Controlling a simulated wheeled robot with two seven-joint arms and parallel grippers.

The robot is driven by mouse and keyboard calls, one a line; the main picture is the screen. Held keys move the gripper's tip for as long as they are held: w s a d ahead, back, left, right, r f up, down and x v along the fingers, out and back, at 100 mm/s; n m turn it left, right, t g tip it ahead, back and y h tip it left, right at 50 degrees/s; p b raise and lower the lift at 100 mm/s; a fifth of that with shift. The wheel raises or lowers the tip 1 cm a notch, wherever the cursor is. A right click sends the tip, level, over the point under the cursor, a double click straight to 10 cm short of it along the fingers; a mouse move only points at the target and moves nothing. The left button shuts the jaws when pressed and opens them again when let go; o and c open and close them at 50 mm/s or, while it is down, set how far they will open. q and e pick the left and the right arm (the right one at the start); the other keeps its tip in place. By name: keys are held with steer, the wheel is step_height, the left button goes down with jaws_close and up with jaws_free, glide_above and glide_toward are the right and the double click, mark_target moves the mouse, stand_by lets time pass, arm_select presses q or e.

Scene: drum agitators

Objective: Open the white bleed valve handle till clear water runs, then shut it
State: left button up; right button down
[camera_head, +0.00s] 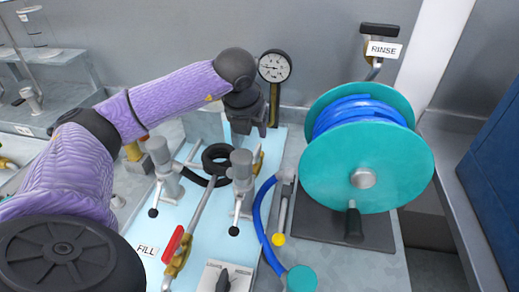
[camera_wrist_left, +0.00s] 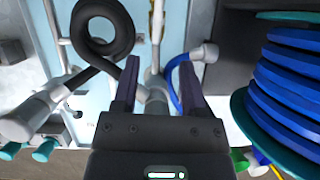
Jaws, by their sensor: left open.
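I cannot make out a white bleed valve handle for certain in either view. My left gripper (camera_head: 262,125) is in front of the back wall, below the pressure gauge (camera_head: 274,66), and its arm hides part of the bench. In the left wrist view the left gripper (camera_wrist_left: 157,70) is open and empty. A pale vertical pipe (camera_wrist_left: 157,25) and a grey fitting show between and beyond its fingers; I cannot tell how far off they are. No running water shows. My right gripper is not in view.
A teal reel (camera_head: 365,165) with blue hose stands right of the gripper. A red handle (camera_head: 173,244) is by the FILL label (camera_head: 147,248). Grey valve bodies (camera_head: 242,167) and a black hose loop (camera_head: 213,154) crowd the light-blue panel. The RINSE label (camera_head: 383,49) is at the upper right.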

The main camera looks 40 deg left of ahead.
mark_target(256, 150)
arm_select(q)
steer(key=b+x, duration=0.1)
steer(key=x, duration=0.7)
steer(key=shift+a+f+b, duration=0.2)
steer(key=shift+f+b, duration=0.1)
steer(key=shift+f, duration=0.1)
steer(key=shift+w+f, duration=0.2)
steer(key=shift+f, duration=0.1)
steer(key=shift+a, duration=0.1)
steer(key=c, duration=0.6)
jaws_close()
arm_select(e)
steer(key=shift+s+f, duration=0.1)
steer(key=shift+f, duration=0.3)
